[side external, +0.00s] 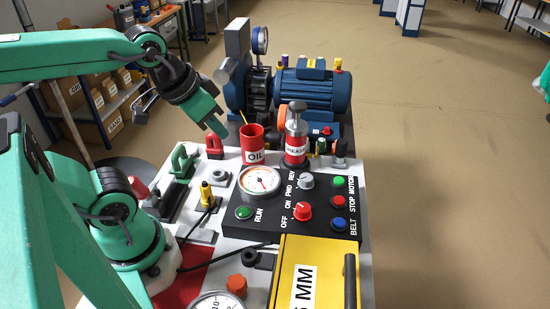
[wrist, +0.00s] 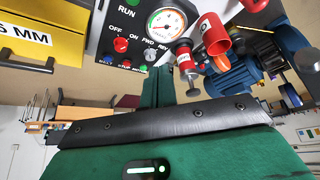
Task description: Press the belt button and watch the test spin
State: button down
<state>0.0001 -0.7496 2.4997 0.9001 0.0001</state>
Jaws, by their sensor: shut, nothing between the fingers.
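The blue BELT button (side external: 340,224) sits at the lower right corner of the black control panel (side external: 262,215), below a red STOP button (side external: 337,201) and a green MOTOR button (side external: 339,181). My gripper (side external: 219,129) is shut and empty. It hangs in the air up and left of the panel, near the red OIL cup, well apart from the button. A blue motor (side external: 312,88) stands behind the panel.
A red OIL cup (side external: 251,144) and a red GREASE pump (side external: 296,136) stand behind the panel. A round gauge (side external: 260,181) and red and grey knobs (side external: 304,210) are on it. A yellow cover with a black handle (side external: 310,275) is in front. Open floor lies right.

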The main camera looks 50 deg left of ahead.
jog(key=m+g, duration=0.6)
jog(key=m, duration=0.3)
send_over(339, 221)
jog(key=shift+d+f, duration=0.1)
jog(key=shift+f, duration=1.95)
jog(key=shift+f, duration=0.15)
notch_tip(339, 221, down, 14)
jog(key=shift+r, duration=0.15)
